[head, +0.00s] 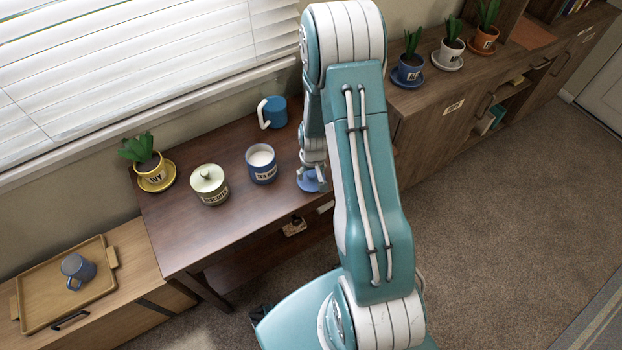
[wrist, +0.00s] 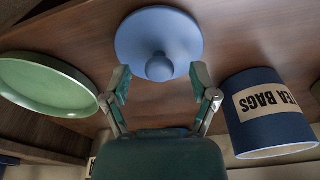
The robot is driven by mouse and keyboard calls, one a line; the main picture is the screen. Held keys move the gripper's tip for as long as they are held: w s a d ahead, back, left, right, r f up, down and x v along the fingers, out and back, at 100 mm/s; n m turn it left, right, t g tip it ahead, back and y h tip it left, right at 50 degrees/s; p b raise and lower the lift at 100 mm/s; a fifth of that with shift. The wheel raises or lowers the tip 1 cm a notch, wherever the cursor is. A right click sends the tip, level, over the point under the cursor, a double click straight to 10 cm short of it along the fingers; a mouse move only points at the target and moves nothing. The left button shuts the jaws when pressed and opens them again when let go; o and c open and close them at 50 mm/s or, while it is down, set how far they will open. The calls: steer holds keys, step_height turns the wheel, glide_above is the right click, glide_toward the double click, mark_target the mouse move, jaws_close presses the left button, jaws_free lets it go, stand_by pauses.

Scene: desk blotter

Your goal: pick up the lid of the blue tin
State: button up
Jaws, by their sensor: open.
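The blue tin (head: 261,165), labelled TEA BAGS, stands open on the dark wooden table, its white inside showing. It also shows at the right of the wrist view (wrist: 270,118). Its blue lid (head: 307,183) lies apart from it on the table, to its right in the head view. In the wrist view the round lid (wrist: 158,35) has its knob towards my gripper (wrist: 160,84). My gripper is open and empty, its fingers spread to either side near the knob. In the head view my gripper (head: 314,172) is over the lid and partly covers it.
A green round dish (wrist: 45,85) lies left of the lid in the wrist view. On the table are a cream lidded tin (head: 209,187), a blue mug (head: 273,112) and a potted plant on a yellow saucer (head: 156,181). My arm hides the table's right end.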

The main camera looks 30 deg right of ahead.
steer(key=shift+w+f, duration=0.1)
steer(key=shift+f, duration=0.6)
jaws_close()
steer(key=shift+r, duration=0.15)
